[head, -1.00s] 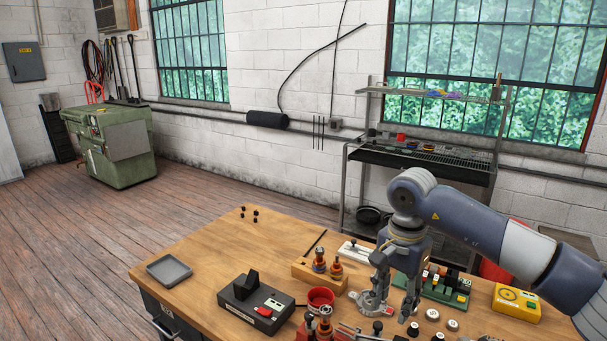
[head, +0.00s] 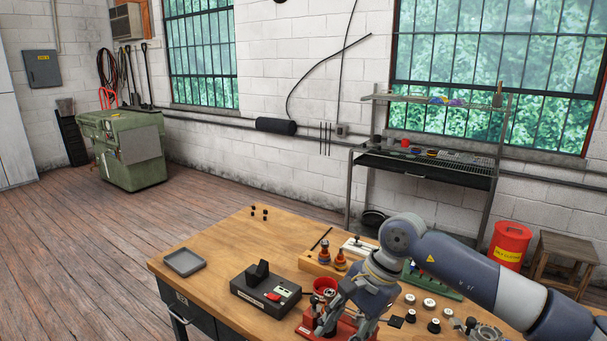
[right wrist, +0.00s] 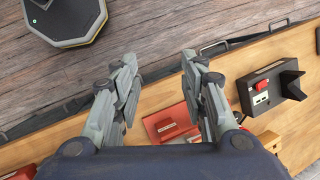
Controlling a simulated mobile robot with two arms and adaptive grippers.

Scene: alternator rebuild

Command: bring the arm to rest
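My right arm comes in from the right in the head view, and its gripper (head: 345,328) points down at the front of the workbench (head: 225,250). The gripper is over or just in front of a red fixture (head: 310,325), partly hidden by the fingers. In the right wrist view the two fingers of the right gripper (right wrist: 158,85) stand wide apart with nothing between their tips. The red fixture (right wrist: 172,124) shows beyond the fingers there; I cannot tell the height gap. My left gripper is in neither view.
A black box with a red switch (head: 265,290), a grey tray (head: 184,262) and a wooden block with copper-coloured parts (head: 318,263) lie left of the gripper. Small round parts (head: 429,303) and a metal housing (head: 487,333) lie right. The bench's left back is mostly clear.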

